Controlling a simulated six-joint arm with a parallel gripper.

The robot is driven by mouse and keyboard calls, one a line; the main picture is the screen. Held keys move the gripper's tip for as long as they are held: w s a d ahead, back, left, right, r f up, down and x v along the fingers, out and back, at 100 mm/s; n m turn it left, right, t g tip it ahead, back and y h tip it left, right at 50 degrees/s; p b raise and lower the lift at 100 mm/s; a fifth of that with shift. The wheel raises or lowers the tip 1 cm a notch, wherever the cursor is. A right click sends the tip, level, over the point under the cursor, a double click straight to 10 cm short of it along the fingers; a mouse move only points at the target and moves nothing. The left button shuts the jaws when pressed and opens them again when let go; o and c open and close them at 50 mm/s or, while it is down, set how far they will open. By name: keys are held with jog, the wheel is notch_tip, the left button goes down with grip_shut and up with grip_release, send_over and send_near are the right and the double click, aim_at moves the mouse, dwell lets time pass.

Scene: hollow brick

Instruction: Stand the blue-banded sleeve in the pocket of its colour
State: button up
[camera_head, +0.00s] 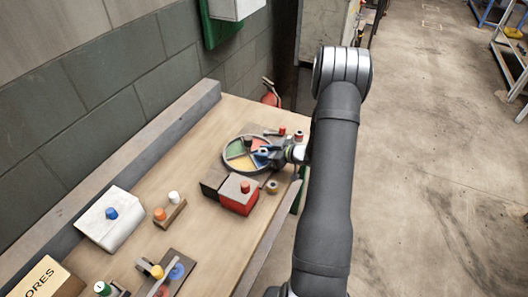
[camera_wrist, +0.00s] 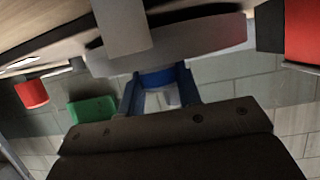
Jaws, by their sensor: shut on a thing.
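A round grey dish (camera_head: 226,161) with coloured pockets, among them green, yellow and blue, stands on the bench. My gripper (camera_head: 274,153) is low at the dish's right side, by the blue pocket. It is shut on the blue-banded sleeve (camera_head: 262,152). In the wrist view, my gripper (camera_wrist: 157,90) has its blue fingers on either side of the sleeve's blue band (camera_wrist: 155,78). The grey dish rim (camera_wrist: 205,38) is close beyond it. Whether the sleeve touches the dish or the pocket floor cannot be told.
A red block (camera_head: 238,204) with a red-topped piece stands in front of the dish. A tan ring-shaped piece (camera_head: 272,186) is near the bench edge. Red pieces (camera_head: 299,135) stand behind my gripper. The bench left of the dish has free room.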

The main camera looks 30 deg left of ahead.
jog(key=o, duration=1)
jog(key=shift+o, duration=0.2)
jog(key=shift+d+r, duration=0.2)
jog(key=shift+d, duration=0.05)
jog(key=v, duration=1.1)
jog(key=shift+d, duration=0.25)
